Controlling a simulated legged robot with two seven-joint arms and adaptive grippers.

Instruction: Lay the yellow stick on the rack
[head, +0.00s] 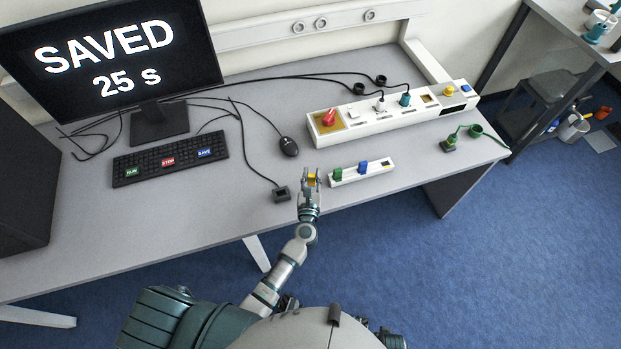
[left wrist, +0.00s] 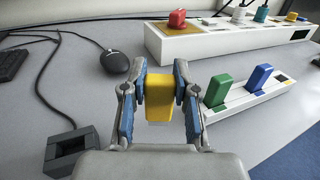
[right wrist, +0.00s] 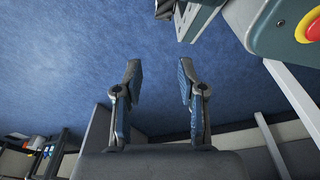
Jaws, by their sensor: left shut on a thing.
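My left gripper (head: 311,174) is shut on the yellow stick (left wrist: 160,98), which stands upright between the two fingers in the left wrist view. In the head view it is near the table's front edge, just left of a small white rack (head: 362,177). The rack also shows in the left wrist view (left wrist: 244,104), to the right of the stick and apart from it. A green stick (left wrist: 217,90) and a blue stick (left wrist: 258,79) stand upright in the rack. My right gripper (right wrist: 159,75) is open and empty, with blue floor beyond its fingers.
A long white panel (head: 400,129) with a red switch and plugs lies behind the rack. A small dark box (head: 281,194) with a cable and a mouse (head: 289,146) are to the left. A keyboard (head: 170,159) and monitor stand further left. A green plug (head: 449,144) lies right.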

